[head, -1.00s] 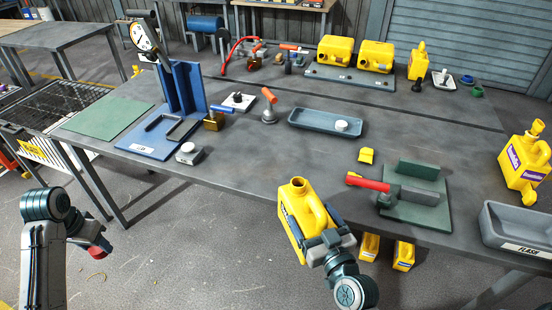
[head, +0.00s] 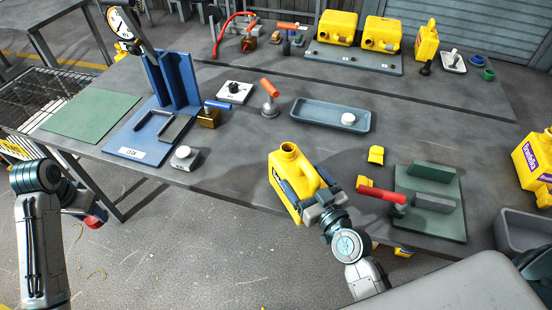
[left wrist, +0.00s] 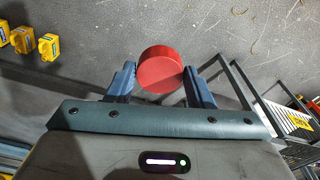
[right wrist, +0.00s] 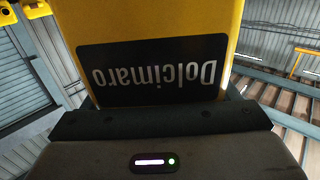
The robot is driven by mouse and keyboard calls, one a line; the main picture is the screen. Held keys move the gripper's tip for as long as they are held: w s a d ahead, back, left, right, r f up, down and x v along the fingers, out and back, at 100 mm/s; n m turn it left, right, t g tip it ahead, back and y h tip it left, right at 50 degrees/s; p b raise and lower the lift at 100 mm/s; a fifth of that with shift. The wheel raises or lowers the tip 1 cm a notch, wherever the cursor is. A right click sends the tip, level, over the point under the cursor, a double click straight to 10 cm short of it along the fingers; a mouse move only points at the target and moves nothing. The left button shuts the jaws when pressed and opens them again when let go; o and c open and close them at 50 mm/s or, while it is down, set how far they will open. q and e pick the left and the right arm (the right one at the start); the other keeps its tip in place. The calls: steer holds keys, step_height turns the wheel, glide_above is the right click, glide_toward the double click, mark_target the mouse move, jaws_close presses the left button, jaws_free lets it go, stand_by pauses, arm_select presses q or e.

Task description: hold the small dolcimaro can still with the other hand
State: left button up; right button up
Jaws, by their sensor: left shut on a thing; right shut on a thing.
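The small yellow Dolcimaro can (head: 288,165) has an open neck on top and is roughly upright at the table's front edge. My right gripper (head: 307,205) is shut on its side. In the right wrist view, the can's dark Dolcimaro label (right wrist: 155,70) fills the middle, upside down, right in front of the jaws. Whether the can's base touches the table is hidden. My left gripper (head: 90,212) is shut on a round red cap (left wrist: 160,70), away from the can, over the floor left of it. The red cap also shows small in the head view (head: 95,221).
On the table are a blue fixture (head: 128,143), a blue-grey tray (head: 310,112) with a white cap, and a green plate (head: 452,222) with a red-handled clamp (head: 380,193). A larger yellow can (head: 532,165) stands at right. The table between can and tray is clear.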

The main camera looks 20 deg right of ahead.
mark_target(287, 144)
arm_select(q)
steer(key=shift+s+r, duration=0.25)
steer(key=shift+s, duration=0.15)
arm_select(e)
steer(key=shift+s+r, duration=0.25)
steer(key=shift+s, duration=0.2)
arm_select(q)
steer(key=shift+s+r, duration=0.1)
steer(key=shift+r, duration=0.05)
arm_select(e)
steer(key=shift+w, duration=0.15)
arm_select(q)
steer(key=r+p, duration=0.3)
steer(key=shift+w, duration=0.2)
arm_select(e)
steer(key=w, duration=0.5)
steer(key=w+f, duration=0.1)
steer(key=w, duration=0.9)
steer(key=shift+w+f, duration=0.1)
steer(key=shift+f, duration=0.25)
